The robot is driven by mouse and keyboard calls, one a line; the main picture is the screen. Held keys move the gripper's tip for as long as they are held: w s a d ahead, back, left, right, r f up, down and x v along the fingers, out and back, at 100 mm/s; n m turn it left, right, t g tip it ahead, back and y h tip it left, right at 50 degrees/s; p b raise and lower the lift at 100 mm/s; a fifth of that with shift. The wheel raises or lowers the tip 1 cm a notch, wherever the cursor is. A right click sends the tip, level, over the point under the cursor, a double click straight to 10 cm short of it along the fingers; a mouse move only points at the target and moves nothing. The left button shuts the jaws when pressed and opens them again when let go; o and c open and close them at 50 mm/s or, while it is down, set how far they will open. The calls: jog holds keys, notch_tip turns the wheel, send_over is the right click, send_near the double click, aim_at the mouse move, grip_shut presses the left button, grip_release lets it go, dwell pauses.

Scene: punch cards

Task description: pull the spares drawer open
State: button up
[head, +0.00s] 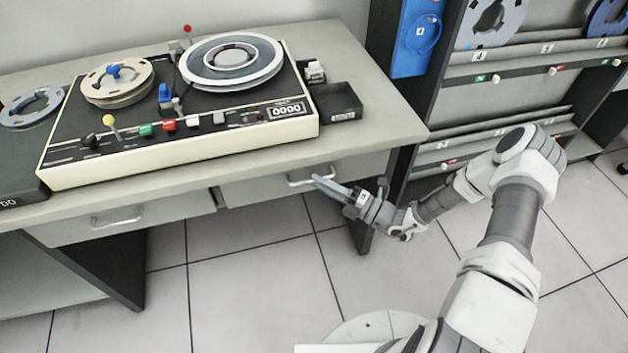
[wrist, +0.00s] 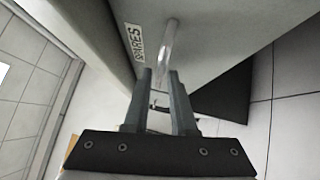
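The spares drawer (head: 255,190) is the right-hand drawer under the desk top, and its front looks flush and closed. Its label reads SPARES in the wrist view (wrist: 133,42). Its bar handle (head: 300,182) is pale metal and also shows in the wrist view (wrist: 168,45). My gripper (head: 318,180) is at the right part of this handle. In the wrist view, my gripper's two fingers (wrist: 160,72) stand apart, with the handle bar running between them. Whether either finger touches the bar is not clear.
A second drawer (head: 160,216) with its own handle is to the left. A tape deck (head: 200,140) and a small black tray (head: 335,102) stand on the desk (head: 385,125). A rack (head: 520,70) stands close at the right.

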jog(key=shift+x, duration=1.15)
grip_shut()
dwell(0.6)
